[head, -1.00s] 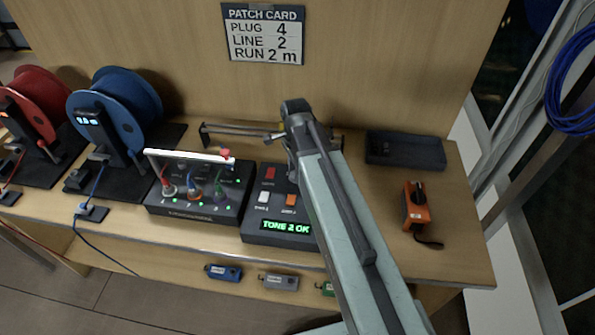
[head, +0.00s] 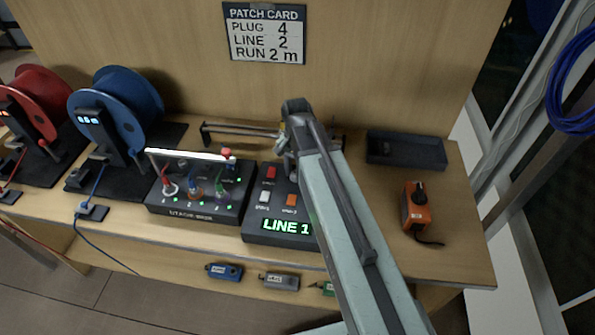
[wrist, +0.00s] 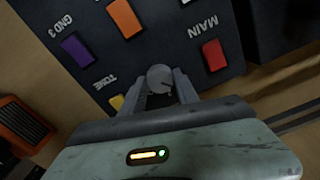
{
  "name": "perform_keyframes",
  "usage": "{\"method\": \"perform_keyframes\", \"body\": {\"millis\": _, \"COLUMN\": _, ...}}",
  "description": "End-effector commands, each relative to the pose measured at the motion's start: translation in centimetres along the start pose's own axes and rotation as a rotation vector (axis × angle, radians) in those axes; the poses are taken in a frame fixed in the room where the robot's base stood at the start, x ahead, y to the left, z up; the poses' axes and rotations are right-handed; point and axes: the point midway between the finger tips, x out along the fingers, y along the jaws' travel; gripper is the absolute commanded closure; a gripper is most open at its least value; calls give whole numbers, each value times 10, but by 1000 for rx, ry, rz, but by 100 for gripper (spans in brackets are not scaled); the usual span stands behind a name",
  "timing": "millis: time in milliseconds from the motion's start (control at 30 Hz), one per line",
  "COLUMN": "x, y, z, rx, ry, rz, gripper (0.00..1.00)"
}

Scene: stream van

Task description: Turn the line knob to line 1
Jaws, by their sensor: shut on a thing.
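The control box (head: 258,230) stands on the bench, and its green display (head: 287,227) reads LINE 1. In the wrist view the line knob (wrist: 159,77) is a round grey cap on the dark panel (wrist: 180,55). My gripper (wrist: 160,92) is shut on the knob, one finger on each side. In the head view my arm covers the right part of the box, so the knob is hidden there.
A stage box (head: 200,208) with several plugged cables stands to the left. Blue (head: 125,100) and red (head: 45,95) reels are farther left. A dark tray (head: 405,151) and an orange device (head: 416,208) lie to the right. A patch card (head: 264,33) hangs on the back wall.

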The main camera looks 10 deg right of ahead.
Motion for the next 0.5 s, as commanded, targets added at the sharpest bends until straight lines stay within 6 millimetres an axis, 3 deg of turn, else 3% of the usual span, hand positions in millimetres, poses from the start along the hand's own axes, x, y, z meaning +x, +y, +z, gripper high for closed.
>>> {"method": "perform_keyframes", "body": {"millis": 500, "x": 0, "y": 1, "z": 3, "rx": -258, "ry": -8, "rz": 2, "gripper": 100}}
